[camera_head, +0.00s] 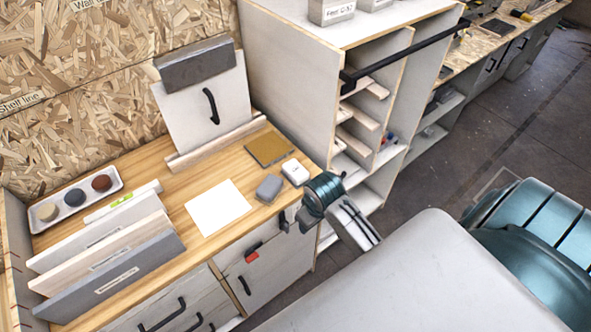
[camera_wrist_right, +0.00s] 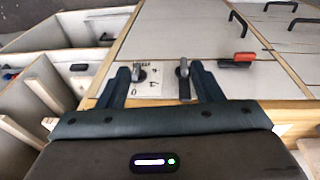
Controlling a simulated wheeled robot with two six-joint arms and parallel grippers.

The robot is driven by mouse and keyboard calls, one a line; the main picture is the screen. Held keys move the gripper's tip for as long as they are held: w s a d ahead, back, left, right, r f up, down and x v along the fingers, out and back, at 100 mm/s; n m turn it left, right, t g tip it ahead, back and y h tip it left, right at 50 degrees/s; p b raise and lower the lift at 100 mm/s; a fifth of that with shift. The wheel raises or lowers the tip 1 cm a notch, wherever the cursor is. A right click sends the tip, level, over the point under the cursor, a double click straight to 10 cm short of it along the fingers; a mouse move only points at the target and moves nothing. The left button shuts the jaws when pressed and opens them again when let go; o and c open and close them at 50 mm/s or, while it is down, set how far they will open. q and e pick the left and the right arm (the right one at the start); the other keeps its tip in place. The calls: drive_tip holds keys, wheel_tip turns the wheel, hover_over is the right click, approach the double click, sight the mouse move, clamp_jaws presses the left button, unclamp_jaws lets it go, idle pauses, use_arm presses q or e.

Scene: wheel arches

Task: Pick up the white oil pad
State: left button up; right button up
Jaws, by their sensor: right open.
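A white tray (camera_head: 100,207) at the back left of the wooden bench holds three round pads. The palest, a cream-white pad (camera_head: 47,212), sits at its left end and looks like the white oil pad. Beside it are a dark pad (camera_head: 75,197) and a reddish-brown pad (camera_head: 101,183). My right gripper (camera_head: 296,221) is at the bench's front right edge, far from the tray. In the right wrist view it (camera_wrist_right: 162,88) is open, its fingers apart before the cabinet front, with nothing clearly held. My left gripper is out of view.
Upright panels (camera_head: 108,282) stand in front of the tray. A white sheet (camera_head: 217,207), grey block (camera_head: 269,188), white block (camera_head: 295,172) and brown square (camera_head: 269,149) lie on the bench. A shelf unit (camera_head: 290,75) stands to the right. A red-and-black handle (camera_head: 252,256) protrudes from the cabinet front.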

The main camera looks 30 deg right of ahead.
wheel_tip(320, 180, up, 9)
drive_tip(key=g, duration=0.2)
hover_over(295, 169)
drive_tip(key=shift+s+d+y, duration=0.15)
drive_tip(key=shift+d+y, duration=0.05)
drive_tip(key=shift+y, duration=0.1)
drive_tip(key=shift+d+f+b, duration=0.1)
drive_tip(key=shift+f+b, duration=0.05)
drive_tip(key=shift+b, duration=0.25)
drive_tip(key=f+b, duration=0.2)
drive_tip(key=f, duration=0.2)
drive_tip(key=shift+w+f, duration=0.1)
drive_tip(key=shift+w, duration=0.1)
drive_tip(key=shift+f, duration=0.3)
drive_tip(key=shift+f+p, duration=0.2)
drive_tip(key=shift+p, duration=0.15)
drive_tip(key=f+p, duration=0.1)
drive_tip(key=f, duration=0.1)
drive_tip(key=f+p, duration=0.1)
drive_tip(key=f, duration=0.1)
drive_tip(key=shift+s+a, duration=0.1)
drive_tip(key=shift+a, duration=0.1)
drive_tip(key=shift+f, duration=0.35)
drive_tip(key=c, duration=0.7)
